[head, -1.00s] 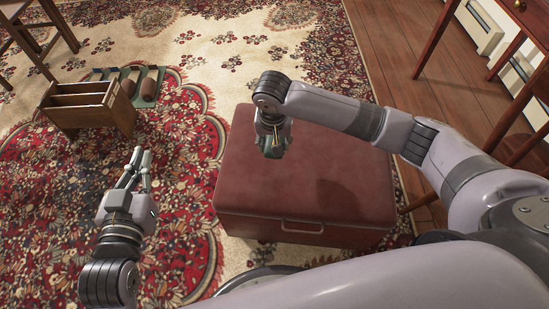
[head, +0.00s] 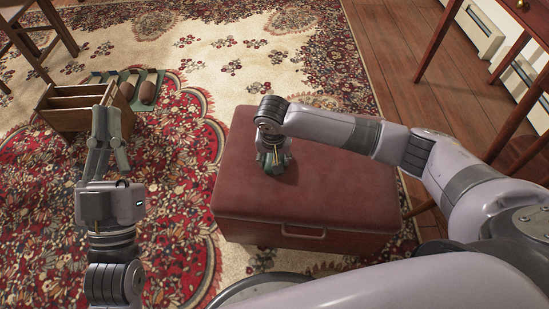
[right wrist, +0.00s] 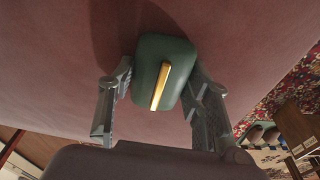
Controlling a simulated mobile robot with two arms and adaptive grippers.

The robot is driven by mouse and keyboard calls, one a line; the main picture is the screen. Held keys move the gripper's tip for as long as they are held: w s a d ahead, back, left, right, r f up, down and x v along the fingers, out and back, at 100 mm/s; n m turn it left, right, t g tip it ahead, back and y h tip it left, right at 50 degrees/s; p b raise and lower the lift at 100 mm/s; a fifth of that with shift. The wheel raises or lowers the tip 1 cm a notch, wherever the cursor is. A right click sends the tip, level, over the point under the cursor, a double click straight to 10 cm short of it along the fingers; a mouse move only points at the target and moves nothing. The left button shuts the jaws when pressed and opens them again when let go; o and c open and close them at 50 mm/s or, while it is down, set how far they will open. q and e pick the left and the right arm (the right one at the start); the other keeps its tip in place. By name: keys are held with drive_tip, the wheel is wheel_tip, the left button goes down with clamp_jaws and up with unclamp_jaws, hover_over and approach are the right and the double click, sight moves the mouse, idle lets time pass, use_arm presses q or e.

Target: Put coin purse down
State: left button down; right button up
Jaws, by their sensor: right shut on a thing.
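The coin purse is a small green pouch with a gold bar clasp, seen in the right wrist view (right wrist: 163,70) between the fingers of my right gripper (right wrist: 160,100). My right gripper is shut on it. In the head view my right gripper (head: 272,163) is low over the left part of the red-brown ottoman (head: 335,190). The purse's shadow lies close beside it; I cannot tell whether it touches the top. My left gripper (head: 106,140) is over the rug in front of the wooden rack; its finger gap is unclear and nothing shows in it.
A slotted wooden rack (head: 75,120) stands on the patterned rug, with a green mat (head: 128,82) holding brown rolls behind it. A wooden chair is at the upper left and a table at the right. Most of the ottoman top is clear.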

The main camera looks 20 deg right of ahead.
drive_tip(key=shift+f, duration=0.1)
drive_tip(key=o, duration=1.2)
use_arm(q)
drive_tip(key=shift+w+f, duration=0.2)
drive_tip(key=shift+f, duration=0.1)
